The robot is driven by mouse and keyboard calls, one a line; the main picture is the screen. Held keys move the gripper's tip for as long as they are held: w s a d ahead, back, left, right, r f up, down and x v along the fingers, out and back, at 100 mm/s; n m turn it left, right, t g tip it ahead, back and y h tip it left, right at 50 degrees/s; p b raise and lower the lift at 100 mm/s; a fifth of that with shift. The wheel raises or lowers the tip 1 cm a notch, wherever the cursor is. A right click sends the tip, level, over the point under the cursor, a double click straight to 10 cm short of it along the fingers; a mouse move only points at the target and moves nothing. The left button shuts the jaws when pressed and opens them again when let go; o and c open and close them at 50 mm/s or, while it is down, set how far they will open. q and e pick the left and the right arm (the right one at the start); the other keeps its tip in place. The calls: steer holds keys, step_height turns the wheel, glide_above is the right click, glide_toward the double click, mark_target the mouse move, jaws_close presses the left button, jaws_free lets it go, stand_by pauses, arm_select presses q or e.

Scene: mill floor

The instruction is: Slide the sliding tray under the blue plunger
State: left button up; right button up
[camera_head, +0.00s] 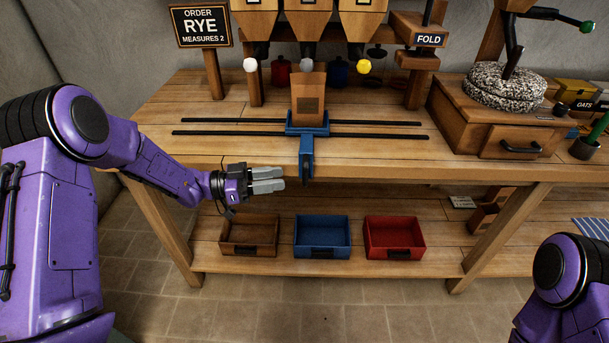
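The sliding tray (307,129) is a blue carriage on two dark rails, with a blue handle (306,158) hanging over the bench's front edge. A brown paper bag (308,97) stands upright on it. The blue plunger (338,70) appears to be the blue piece behind and right of the bag, below the hoppers; its details are too small to tell. My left gripper (270,180) is in front of the bench edge, a little left of the handle and apart from it. It holds nothing visible; the gap between its fingers is unclear. My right gripper is out of view.
Red (281,72) and dark (376,66) pieces stand in the same back row. Brown, blue (322,236) and red bins sit on the lower shelf. The rails (380,136) are clear both sides of the tray. A mill (505,86) stands at the right.

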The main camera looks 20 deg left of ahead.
mark_target(305, 181)
arm_select(q)
steer(key=p+x, duration=0.1)
steer(key=x, duration=0.7)
steer(key=shift+d, duration=0.1)
jaws_close()
